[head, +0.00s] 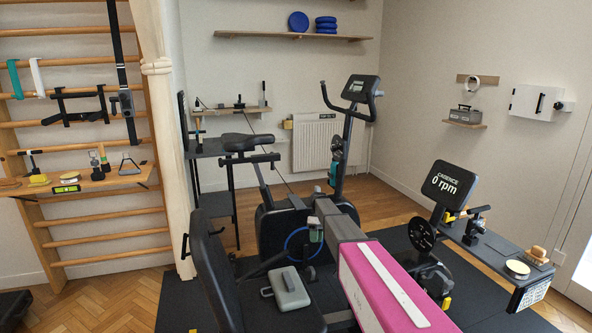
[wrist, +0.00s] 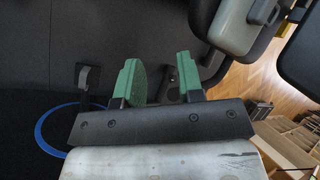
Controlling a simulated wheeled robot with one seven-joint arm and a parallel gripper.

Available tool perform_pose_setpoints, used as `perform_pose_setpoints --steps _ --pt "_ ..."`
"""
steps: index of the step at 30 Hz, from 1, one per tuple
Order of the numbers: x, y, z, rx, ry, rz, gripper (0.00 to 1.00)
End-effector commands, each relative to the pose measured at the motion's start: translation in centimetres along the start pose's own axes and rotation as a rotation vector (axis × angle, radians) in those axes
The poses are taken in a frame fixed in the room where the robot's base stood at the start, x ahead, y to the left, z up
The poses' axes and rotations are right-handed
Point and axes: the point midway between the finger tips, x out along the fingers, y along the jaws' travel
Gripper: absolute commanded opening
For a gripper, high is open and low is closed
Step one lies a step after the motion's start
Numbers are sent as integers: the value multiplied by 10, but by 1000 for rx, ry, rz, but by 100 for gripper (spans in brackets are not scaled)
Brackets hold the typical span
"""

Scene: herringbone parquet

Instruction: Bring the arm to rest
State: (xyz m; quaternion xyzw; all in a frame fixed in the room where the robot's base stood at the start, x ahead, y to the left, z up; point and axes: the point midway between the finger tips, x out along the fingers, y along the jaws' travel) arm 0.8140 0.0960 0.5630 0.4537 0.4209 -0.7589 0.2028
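My gripper (wrist: 156,74) shows in the wrist view with its two green fingers apart and nothing between them. In the head view, a green fingertip of my gripper (head: 316,235) shows near the middle, in front of the exercise bike (head: 282,222). My arm reaches forward from the bottom of the picture. A blue ring (wrist: 58,128) lies beyond the gripper at the left of the wrist view; it also shows in the head view (head: 288,244). I cannot tell how far the fingers are from the bike.
A black seat (head: 212,262) with a grey case (head: 286,289) beside it stands close on the left. A console reading 0 rpm (head: 450,185) and a low bench (head: 490,250) with small items stand right. Wall bars (head: 85,125) with a loaded shelf are far left. Parquet (head: 400,210) shows clear behind.

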Motion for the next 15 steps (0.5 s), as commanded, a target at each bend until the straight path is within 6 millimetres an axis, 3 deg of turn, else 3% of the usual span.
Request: perform_pose_setpoints --steps 8,15 --pt "34 -28 45 143 47 63 35" --pt "76 -70 108 356 132 151 35"
